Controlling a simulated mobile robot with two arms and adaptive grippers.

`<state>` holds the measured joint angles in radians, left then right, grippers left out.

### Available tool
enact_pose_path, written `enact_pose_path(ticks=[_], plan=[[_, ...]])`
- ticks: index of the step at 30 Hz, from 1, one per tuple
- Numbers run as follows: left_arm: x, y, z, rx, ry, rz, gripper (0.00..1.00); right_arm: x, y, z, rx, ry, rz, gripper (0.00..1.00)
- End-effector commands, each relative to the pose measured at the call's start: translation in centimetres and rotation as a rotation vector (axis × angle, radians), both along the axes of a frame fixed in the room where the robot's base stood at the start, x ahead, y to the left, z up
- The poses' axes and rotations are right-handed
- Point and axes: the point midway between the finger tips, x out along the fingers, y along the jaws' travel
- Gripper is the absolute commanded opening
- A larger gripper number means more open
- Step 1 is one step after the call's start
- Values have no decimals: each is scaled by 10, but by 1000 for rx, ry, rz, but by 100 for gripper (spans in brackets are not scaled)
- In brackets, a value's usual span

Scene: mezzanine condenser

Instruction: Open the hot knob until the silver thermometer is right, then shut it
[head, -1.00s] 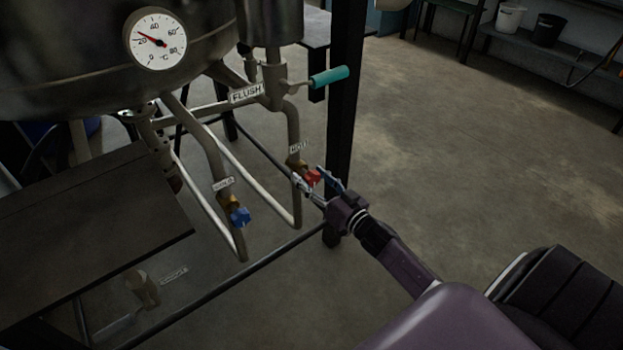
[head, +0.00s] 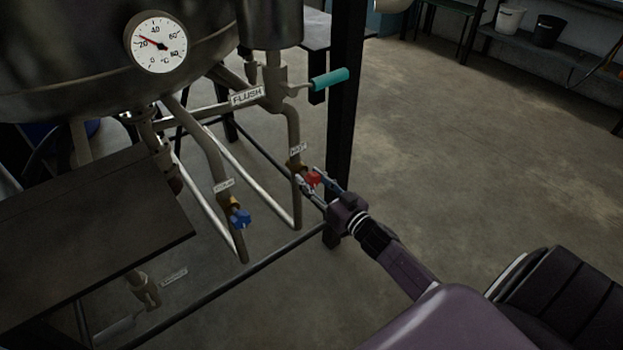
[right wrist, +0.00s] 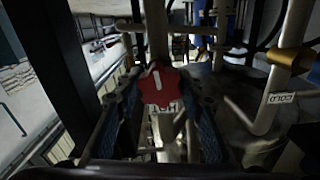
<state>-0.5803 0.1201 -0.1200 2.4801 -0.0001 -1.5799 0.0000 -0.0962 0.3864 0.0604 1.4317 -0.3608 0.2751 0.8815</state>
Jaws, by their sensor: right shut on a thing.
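The thermometer (head: 158,42) is a round white dial with a silver rim on the tank, at upper left in the head view. Its red needle points a little past 20, between 20 and 40. The hot knob (head: 312,179) is red, on a pipe under a "HOT" label. In the right wrist view the knob (right wrist: 160,87) faces me, its white bar nearly upright and leaning slightly left. My right gripper (head: 317,185) is shut on the hot knob, a finger on each side, partly hiding it. My left gripper is not in view.
The blue cold knob (head: 240,217) is on the pipe left of the hot one. A teal flush handle (head: 329,78) sticks out above. A black post (head: 342,120) stands close behind my right gripper. A dark table (head: 90,225) is at left.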

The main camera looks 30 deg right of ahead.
Motion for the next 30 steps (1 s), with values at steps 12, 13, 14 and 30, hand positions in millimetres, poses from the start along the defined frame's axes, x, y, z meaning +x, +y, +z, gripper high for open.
enact_pose_path(ticks=[12, 13, 14, 30], plan=[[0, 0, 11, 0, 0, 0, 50, 0, 1, 0, -367, -28, -1, 11], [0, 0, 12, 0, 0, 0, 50, 0, 1, 0, -395, -30, -1, 11], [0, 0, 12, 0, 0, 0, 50, 0, 1, 0, -423, -32, -1, 11], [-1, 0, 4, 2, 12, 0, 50, 0, 2, -1, -936, -73, 0, 11]])
